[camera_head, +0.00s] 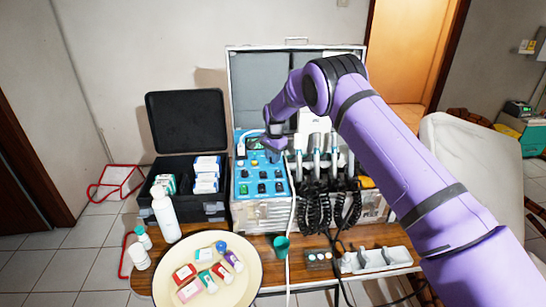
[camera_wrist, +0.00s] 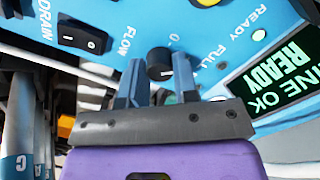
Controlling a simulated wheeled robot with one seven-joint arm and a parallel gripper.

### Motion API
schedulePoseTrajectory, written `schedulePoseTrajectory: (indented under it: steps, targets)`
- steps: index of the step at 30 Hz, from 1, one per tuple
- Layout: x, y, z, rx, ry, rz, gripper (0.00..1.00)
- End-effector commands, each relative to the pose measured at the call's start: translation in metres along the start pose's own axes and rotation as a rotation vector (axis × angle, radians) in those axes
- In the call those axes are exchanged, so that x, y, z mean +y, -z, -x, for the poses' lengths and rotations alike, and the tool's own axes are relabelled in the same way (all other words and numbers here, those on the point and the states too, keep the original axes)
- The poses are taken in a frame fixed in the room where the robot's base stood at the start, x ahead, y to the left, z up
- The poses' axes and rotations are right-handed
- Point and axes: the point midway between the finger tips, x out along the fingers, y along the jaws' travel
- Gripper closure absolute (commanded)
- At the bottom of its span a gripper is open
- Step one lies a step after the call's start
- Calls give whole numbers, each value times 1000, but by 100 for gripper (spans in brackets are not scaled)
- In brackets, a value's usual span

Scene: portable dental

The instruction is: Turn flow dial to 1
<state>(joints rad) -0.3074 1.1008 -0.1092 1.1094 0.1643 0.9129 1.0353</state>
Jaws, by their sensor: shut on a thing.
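The flow dial (camera_wrist: 159,57) is a small round black knob on the blue control panel (camera_wrist: 110,15), beside the printed word FLOW. Marks 0 and FULL are printed near it. In the wrist view my gripper (camera_wrist: 159,68) has one finger on each side of the dial and is shut on it. I cannot clearly read where the dial points. In the head view my gripper (camera_head: 272,148) is over the upper part of the blue panel (camera_head: 262,192) and the dial is hidden behind it.
A green-lettered screen (camera_wrist: 285,75) and a black rocker switch (camera_wrist: 85,37) sit close to the dial. Handpieces with coiled black hoses (camera_head: 328,195) stand right of the panel. An open black case (camera_head: 188,125) is at left, and a round tray (camera_head: 235,285) in front.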

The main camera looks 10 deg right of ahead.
Motion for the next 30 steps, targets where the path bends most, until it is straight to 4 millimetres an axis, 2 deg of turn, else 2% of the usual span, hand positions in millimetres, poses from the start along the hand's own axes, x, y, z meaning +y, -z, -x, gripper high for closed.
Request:
schedulePoseTrajectory:
  steps: [12,27,28,30]
  targets:
    - [0,0,0,0,8,-157,96]
    - [0,0,0,0,8,-171,96]
    - [0,0,0,0,8,-171,65]
    - [0,0,0,0,8,-171,49]
